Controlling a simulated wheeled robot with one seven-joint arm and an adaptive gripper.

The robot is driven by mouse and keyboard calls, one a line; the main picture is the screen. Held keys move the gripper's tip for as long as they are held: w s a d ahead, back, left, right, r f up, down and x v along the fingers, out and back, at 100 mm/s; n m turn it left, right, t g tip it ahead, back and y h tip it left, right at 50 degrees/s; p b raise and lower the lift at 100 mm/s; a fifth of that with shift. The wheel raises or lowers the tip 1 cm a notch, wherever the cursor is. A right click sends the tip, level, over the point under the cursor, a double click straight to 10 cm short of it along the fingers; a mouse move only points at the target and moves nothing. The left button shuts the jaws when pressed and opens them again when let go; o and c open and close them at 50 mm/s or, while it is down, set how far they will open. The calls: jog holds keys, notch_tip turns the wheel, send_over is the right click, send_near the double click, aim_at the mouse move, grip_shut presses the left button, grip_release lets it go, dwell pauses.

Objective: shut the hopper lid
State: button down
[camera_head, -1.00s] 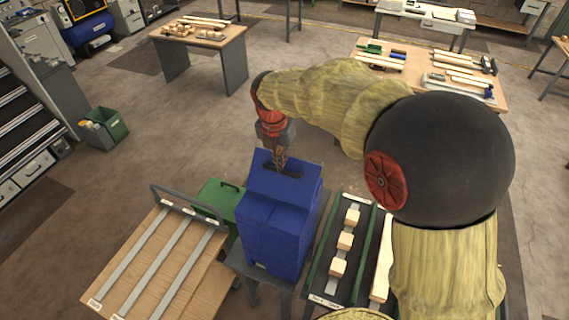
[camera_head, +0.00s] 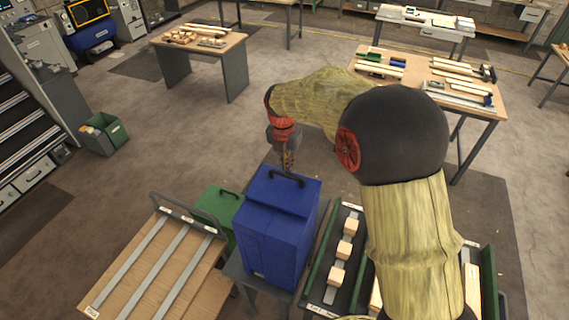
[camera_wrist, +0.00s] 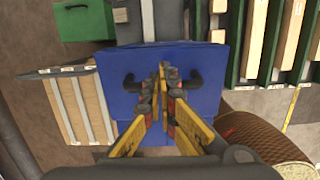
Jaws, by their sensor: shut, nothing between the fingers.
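The blue hopper (camera_head: 272,248) stands on a grey stand near the middle of the head view. Its blue lid (camera_head: 268,198) lies nearly flat over the top; I cannot tell if a small gap remains. A dark bar handle (camera_head: 290,180) is on the lid. My gripper (camera_head: 287,166) points down just behind or over the handle, with its fingers shut and empty. In the wrist view my fingertips (camera_wrist: 163,72) come together over the lid (camera_wrist: 208,60), and the handle (camera_wrist: 193,80) shows on both sides of them. Contact with the handle cannot be told.
A green box (camera_head: 217,208) stands left of the hopper, beside a wooden table with metal rails (camera_head: 160,262). On the right, a green-sided conveyor (camera_head: 322,262) carries wooden blocks. Open floor (camera_head: 215,130) lies behind the hopper.

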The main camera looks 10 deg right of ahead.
jog(key=shift+w+d+f+g+y+p, duration=0.3)
jog(key=shift+w+f+g+y, duration=0.15)
jog(key=shift+f+g, duration=0.1)
jog(key=shift+r, duration=0.1)
